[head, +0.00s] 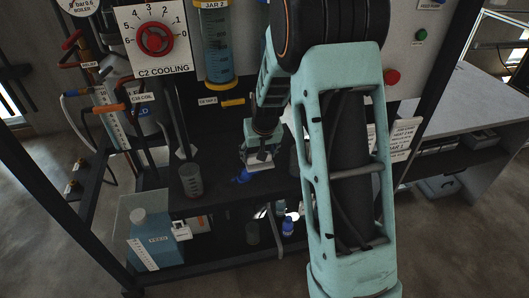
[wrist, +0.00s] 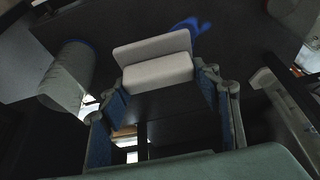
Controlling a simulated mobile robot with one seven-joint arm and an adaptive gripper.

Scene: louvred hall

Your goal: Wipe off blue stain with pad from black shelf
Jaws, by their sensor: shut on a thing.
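My gripper (head: 259,157) is shut on a pale grey pad (head: 261,165), low over the black shelf (head: 222,198). In the wrist view the pad (wrist: 157,70) sits between the two fingers and shows as a block with a raised back part. The blue stain (head: 241,177) lies on the shelf just left of the pad in the head view. In the wrist view the stain (wrist: 191,25) shows just beyond the pad's upper right corner, and the pad may hide part of it. I cannot tell whether the pad touches the shelf.
A grey beaker (head: 191,181) stands on the shelf to the left, and a cylinder shows left of my gripper in the wrist view (wrist: 67,77). A blue container (head: 155,238) and small blue bottle (head: 288,226) stand lower.

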